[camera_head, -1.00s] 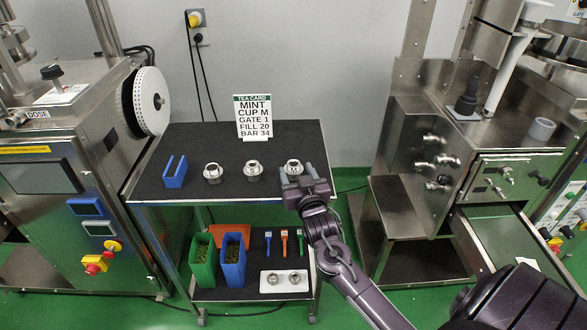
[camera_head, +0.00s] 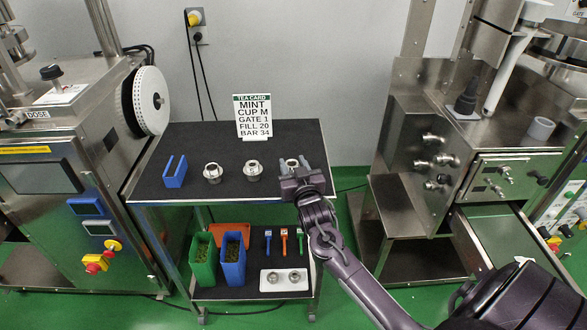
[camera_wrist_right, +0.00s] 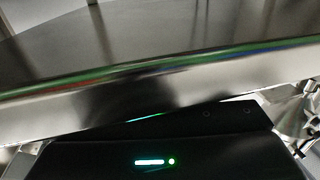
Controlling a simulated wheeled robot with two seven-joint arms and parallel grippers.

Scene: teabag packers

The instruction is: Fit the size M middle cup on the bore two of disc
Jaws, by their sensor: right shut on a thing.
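Three silver cups stand in a row on the dark table top: a left cup (camera_head: 212,173), a middle cup (camera_head: 252,171) and a right cup (camera_head: 291,162). My right gripper (camera_head: 294,165) is shut on the right cup, with a finger on each side. The gripper body covers its near side, and I cannot tell whether it is clear of the table. In the right wrist view a large shiny metal surface (camera_wrist_right: 160,85) fills the picture, and no cup can be made out. I cannot make out a disc with bores. My left gripper is out of view.
A tea card (camera_head: 253,115) reading MINT, CUP M stands behind the cups. A blue forked block (camera_head: 175,172) is at the table's left. The lower shelf holds bins and a white tray (camera_head: 296,286). Steel machines stand left and right (camera_head: 430,110).

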